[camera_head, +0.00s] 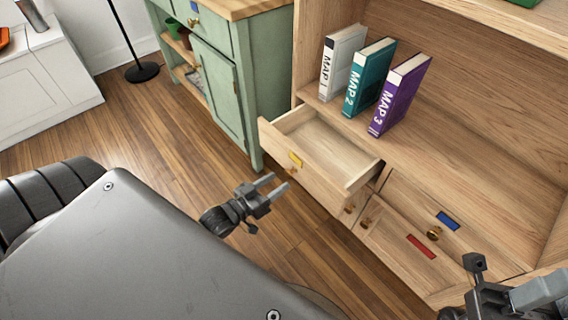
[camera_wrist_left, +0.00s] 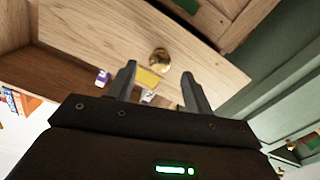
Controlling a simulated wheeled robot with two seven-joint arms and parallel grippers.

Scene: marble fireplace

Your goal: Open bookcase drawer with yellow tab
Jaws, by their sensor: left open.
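The bookcase drawer with the yellow tab (camera_head: 295,159) is pulled out, and its empty inside (camera_head: 322,143) shows. My left gripper (camera_head: 278,187) is open and empty, in front of the drawer and apart from it. In the left wrist view, the drawer front (camera_wrist_left: 100,40) carries a brass knob (camera_wrist_left: 159,60) and the yellow tab (camera_wrist_left: 147,78). Both show beyond the open fingers of my left gripper (camera_wrist_left: 158,85). My right gripper (camera_head: 490,295) is at the lower right; its fingers cannot be made out clearly.
Three books, MAP 1 (camera_head: 341,62), MAP 2 (camera_head: 368,78) and MAP 3 (camera_head: 400,95), stand on the shelf above. Drawer fronts with a blue tab (camera_head: 448,220) and a red tab (camera_head: 421,246) lie to the right. A green cabinet (camera_head: 222,95) stands left; wooden floor (camera_head: 150,140) is clear.

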